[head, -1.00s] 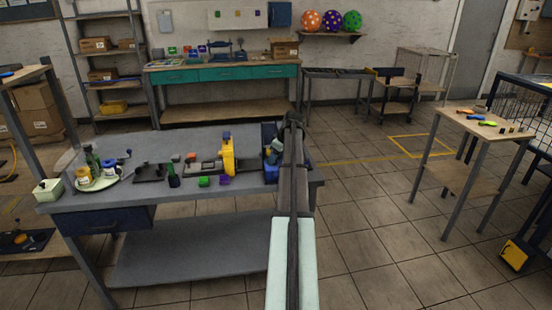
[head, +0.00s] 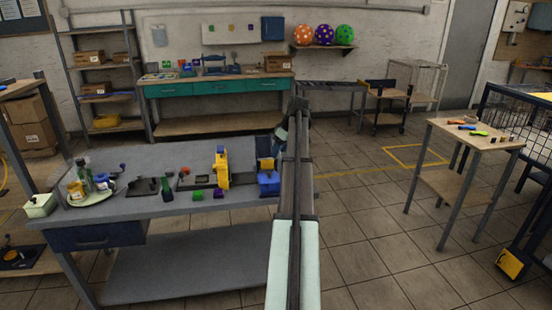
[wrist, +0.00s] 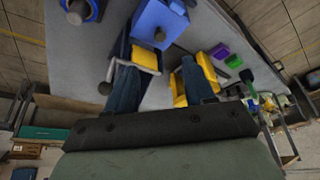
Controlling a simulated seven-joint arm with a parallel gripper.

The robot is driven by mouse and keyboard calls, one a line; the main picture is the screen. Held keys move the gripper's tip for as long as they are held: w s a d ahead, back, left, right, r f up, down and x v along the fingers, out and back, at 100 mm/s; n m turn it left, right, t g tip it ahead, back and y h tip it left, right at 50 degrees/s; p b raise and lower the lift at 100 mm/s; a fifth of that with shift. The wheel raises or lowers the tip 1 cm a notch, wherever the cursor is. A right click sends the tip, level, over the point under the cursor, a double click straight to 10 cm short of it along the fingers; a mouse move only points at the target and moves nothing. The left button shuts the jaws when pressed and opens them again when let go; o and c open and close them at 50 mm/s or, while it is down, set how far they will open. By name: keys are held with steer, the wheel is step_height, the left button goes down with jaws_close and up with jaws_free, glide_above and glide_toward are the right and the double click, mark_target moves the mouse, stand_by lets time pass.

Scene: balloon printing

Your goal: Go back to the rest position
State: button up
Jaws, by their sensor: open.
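My gripper (wrist: 165,64) is open in the wrist view. Its two dark blue fingers are apart and nothing shows held between them. Beyond the fingers lie the grey bench (head: 150,156), a blue box (wrist: 160,22) and a yellow device (wrist: 180,88), partly hidden by a finger. In the head view my gripper (head: 279,138) is mostly hidden behind my arm, above the bench's right end. The blue box (head: 268,184) and the yellow device (head: 222,168) stand below and left of it.
Small green (head: 197,195) and purple (head: 218,193) blocks lie near the bench's front edge. A plate with bottles (head: 90,198) is at its left. A wooden side table (head: 475,138) with tools stands at the right. The floor between is clear.

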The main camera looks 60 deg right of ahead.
steer(key=shift+v, duration=0.8)
